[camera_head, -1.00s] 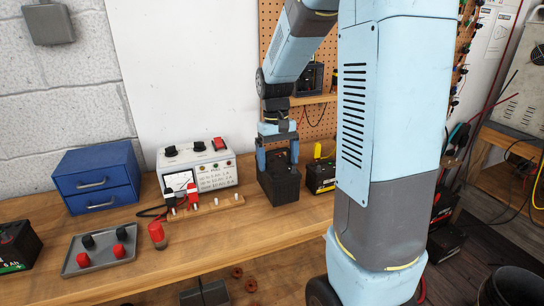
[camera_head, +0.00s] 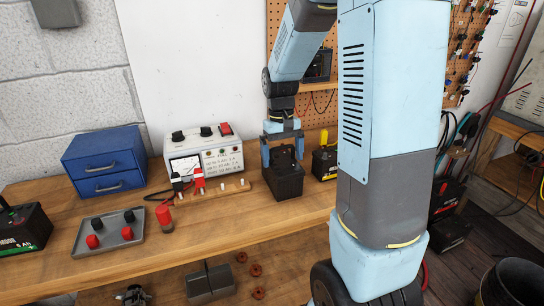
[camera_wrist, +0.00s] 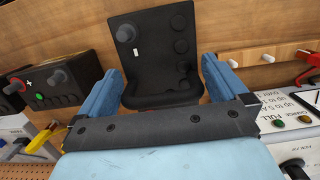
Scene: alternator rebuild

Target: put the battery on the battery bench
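A black battery (camera_head: 284,184) is upright over the wooden bench (camera_head: 190,256), right of the charger. I cannot tell whether its base touches the wood. My gripper (camera_head: 282,157) reaches down from above, one blue finger on each side of the battery's upper part. In the wrist view, the battery (camera_wrist: 160,60) fills the space between the fingers (camera_wrist: 162,85). The lower part of the battery is hidden in the wrist view.
A charger (camera_head: 222,157) with a clamp strip stands left of the battery. A yellow-marked battery (camera_head: 325,165) stands close on the right. Further left are a blue drawer box (camera_head: 104,163), a grey terminal tray (camera_head: 113,243) and another battery (camera_head: 25,230). Bare wood lies in front.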

